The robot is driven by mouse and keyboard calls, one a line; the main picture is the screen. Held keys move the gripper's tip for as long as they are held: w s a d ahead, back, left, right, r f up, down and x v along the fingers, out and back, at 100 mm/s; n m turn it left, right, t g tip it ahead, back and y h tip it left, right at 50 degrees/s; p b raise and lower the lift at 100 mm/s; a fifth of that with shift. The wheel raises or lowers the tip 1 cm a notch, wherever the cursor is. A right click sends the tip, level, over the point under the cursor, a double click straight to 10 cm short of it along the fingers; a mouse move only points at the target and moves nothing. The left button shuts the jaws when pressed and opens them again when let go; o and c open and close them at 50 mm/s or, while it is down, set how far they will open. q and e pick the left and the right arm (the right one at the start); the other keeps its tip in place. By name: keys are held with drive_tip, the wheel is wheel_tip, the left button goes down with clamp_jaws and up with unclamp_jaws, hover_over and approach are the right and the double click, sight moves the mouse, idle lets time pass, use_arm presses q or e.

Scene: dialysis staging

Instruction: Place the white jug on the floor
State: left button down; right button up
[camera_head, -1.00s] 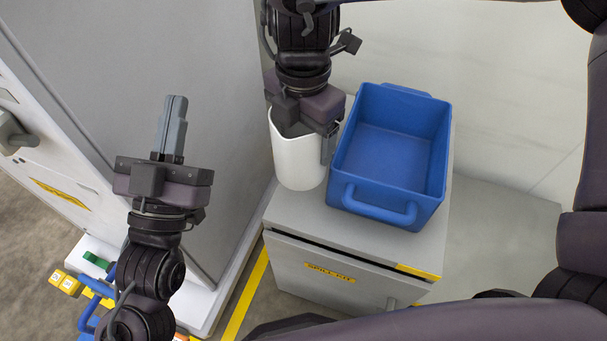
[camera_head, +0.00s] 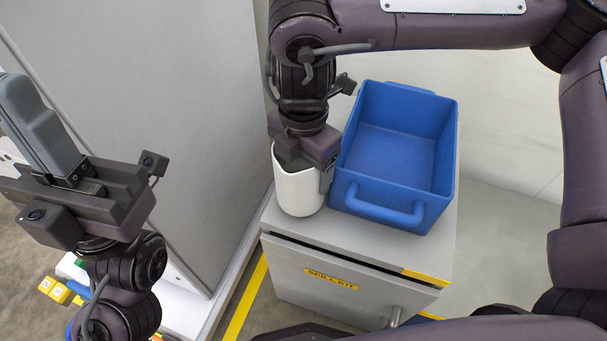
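The white jug (camera_head: 298,192) is upright over the left part of the grey cabinet top, just left of the blue bin. It appears to rest on the top or be very close to it; its base contact is not clear. My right gripper (camera_head: 312,168) reaches down over its rim and is shut on its right wall, with one finger outside; the other finger is hidden. My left gripper (camera_head: 38,122) is at the far left, away from the jug, its fingers together and empty. Floor (camera_head: 245,300) shows below left of the cabinet.
The blue bin (camera_head: 352,190) stands empty on the cabinet (camera_head: 268,225), close to the jug's right side. A tall grey cabinet (camera_head: 170,90) rises at left. Yellow floor tape (camera_head: 240,308) runs between them. Small yellow items (camera_head: 58,291) are at lower left.

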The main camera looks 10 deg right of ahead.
wheel_tip(320, 180, down, 2)
drive_tip(key=shift+f, duration=0.15)
drive_tip(key=o, duration=1)
drive_tip(key=shift+o, duration=0.2)
